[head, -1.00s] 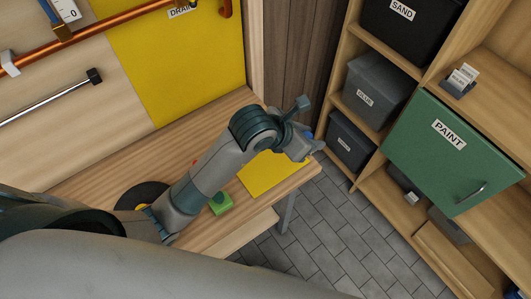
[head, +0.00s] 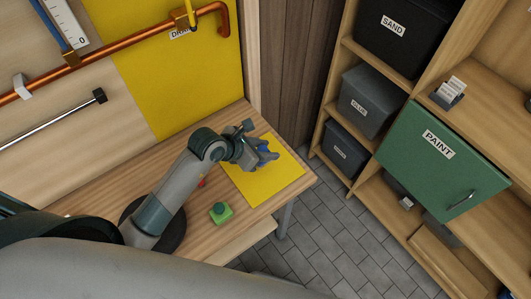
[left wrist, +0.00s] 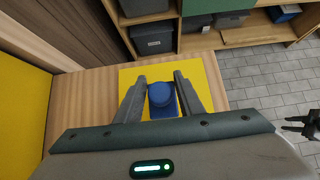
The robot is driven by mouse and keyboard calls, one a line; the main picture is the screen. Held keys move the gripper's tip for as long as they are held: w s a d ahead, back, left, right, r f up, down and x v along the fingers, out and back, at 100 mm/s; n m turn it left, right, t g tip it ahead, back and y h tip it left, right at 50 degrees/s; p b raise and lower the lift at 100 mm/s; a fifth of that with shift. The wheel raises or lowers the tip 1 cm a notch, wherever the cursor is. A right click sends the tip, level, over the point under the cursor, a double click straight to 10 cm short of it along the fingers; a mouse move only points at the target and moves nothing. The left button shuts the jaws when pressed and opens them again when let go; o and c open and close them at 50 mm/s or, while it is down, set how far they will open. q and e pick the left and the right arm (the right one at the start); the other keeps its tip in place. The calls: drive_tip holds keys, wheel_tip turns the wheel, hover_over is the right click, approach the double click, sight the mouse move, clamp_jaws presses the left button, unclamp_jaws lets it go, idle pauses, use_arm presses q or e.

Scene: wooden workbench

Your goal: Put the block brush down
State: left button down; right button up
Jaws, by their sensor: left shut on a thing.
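The block brush (head: 267,151) is blue, with a rounded knob that shows in the left wrist view (left wrist: 161,95). My left gripper (head: 258,152) is shut on it, with one finger on each side of the knob (left wrist: 160,100). The brush is over the yellow mat (head: 280,187) at the right end of the workbench (head: 186,245). I cannot tell whether its underside touches the mat. A dark pronged shape (left wrist: 298,124) at the right edge of the left wrist view looks like my right gripper; its jaws are too small to read.
A green block with a round button (head: 220,213) sits left of the mat, near the bench's front edge. A small red thing (head: 201,183) lies behind it. A dark disc (head: 172,236) is partly under my arm. Shelves with bins and a green PAINT door (head: 440,160) stand right.

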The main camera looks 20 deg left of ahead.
use_arm(q)
drive_tip(key=shift+a+f, duration=0.15)
use_arm(e)
drive_tip(key=shift+a+r, duration=0.1)
drive_tip(key=shift+a, duration=0.45)
